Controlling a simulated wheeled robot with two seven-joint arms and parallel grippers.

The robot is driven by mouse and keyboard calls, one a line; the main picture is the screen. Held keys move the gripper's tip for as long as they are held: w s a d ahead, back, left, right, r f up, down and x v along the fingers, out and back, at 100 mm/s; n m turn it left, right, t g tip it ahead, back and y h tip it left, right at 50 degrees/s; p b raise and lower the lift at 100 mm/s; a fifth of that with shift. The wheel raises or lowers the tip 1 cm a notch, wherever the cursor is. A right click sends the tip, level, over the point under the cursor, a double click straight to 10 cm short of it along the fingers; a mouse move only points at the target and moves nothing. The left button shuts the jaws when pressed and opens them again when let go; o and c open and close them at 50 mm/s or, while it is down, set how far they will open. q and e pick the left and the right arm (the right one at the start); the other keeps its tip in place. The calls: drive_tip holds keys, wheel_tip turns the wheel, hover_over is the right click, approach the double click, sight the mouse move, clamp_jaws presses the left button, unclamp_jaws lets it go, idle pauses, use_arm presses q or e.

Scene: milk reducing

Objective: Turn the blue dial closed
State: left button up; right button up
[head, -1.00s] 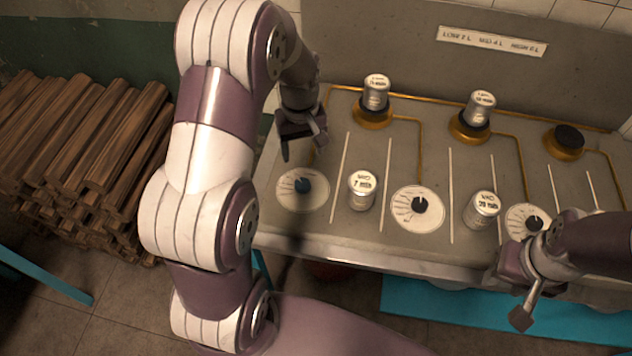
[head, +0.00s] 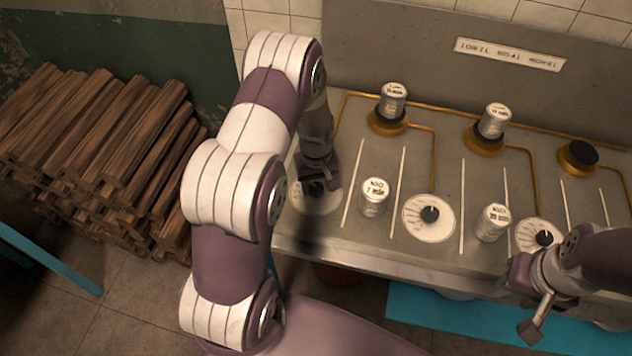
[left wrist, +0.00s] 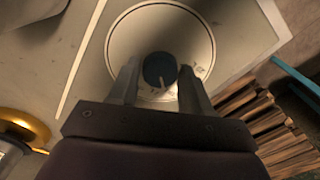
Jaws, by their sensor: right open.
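The blue dial (left wrist: 160,69) is a round dark-blue knob with a pale pointer line, centred on a white marked disc (left wrist: 132,38) in the left wrist view. In the head view the disc (head: 322,206) is at the counter's left end, partly hidden by my left arm. My left gripper (left wrist: 159,82) is open, with one finger on each side of the dial. I cannot tell whether the fingers touch it. In the head view my left gripper (head: 317,180) is over the dial. My right gripper (head: 530,300) is open and empty, by the counter's front edge at the right.
Other dials (head: 430,214) with dark knobs sit along the counter (head: 390,240). Labelled cans (head: 376,197) stand between them, and two more cans (head: 393,98) stand on burners at the back. A stack of logs (head: 90,150) lies at the left.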

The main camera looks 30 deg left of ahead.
use_arm(q)
drive_tip(key=c, duration=0.5)
drive_tip(key=m, duration=0.4)
drive_tip(key=shift+m, duration=0.3)
drive_tip(key=m+p, duration=0.1)
drive_tip(key=m, duration=0.4)
drive_tip(key=shift+w+m, duration=0.1)
drive_tip(key=shift+m, duration=0.2)
drive_tip(key=o, duration=1)
drive_tip(key=shift+o, duration=0.2)
